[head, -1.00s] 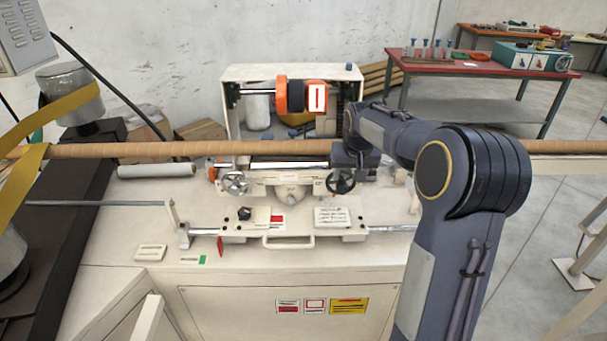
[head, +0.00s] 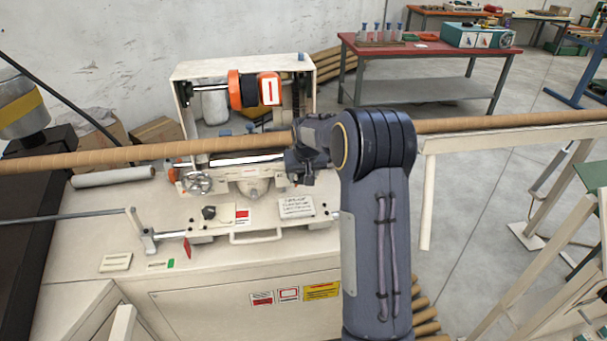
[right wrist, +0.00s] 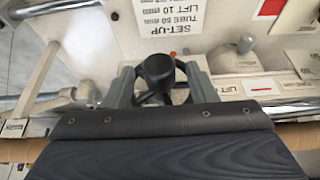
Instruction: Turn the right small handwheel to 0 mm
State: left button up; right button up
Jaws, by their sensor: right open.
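The right small handwheel (right wrist: 149,98) shows in the right wrist view as a dark wheel with a round black knob at its middle. My right gripper (right wrist: 160,80) has its two grey fingers apart, one on each side of the knob; I cannot tell whether they touch the wheel. In the head view my right gripper (head: 302,172) is at the right end of the carriage and covers most of that handwheel. A chrome left small handwheel (head: 198,181) shows further left on the carriage. No mm scale is readable. My left gripper is out of view.
A set-up card (head: 296,207) lies on the front plate, upside down in the wrist view. A pull handle (head: 256,237) is at the front. A red table (head: 420,48) stands far behind.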

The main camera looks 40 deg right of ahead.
jog(key=c, duration=1)
jog(key=shift+o, duration=0.2)
jog(key=shift+a, duration=0.1)
jog(key=h, duration=0.1)
jog(key=g+h+b, duration=0.1)
jog(key=shift+w+a+f+n+h, duration=0.1)
jog(key=shift+w+a+n+h, duration=0.1)
jog(key=shift+a+n+h, duration=0.15)
jog(key=shift+w+f+n+g+h+b, duration=0.1)
jog(key=shift+f+n+g+h+b, duration=0.15)
jog(key=shift+g+h+b, duration=0.65)
jog(key=h+b, duration=0.2)
jog(key=h, duration=0.1)
jog(key=shift+w+a+f+n+g+h+b, duration=0.1)
jog(key=shift+a+f+n+g+h+b, duration=0.15)
jog(key=shift+n+g+b, duration=0.15)
jog(key=shift+a+f+n+g+h+b, duration=0.1)
jog(key=shift+n+g+h+b, duration=0.35)
jog(key=shift+h+b, duration=1)
jog(key=shift+f+n+g+h+b, duration=0.1)
jog(key=shift+n+g+h+b, duration=0.35)
jog(key=shift+h+b, duration=1)
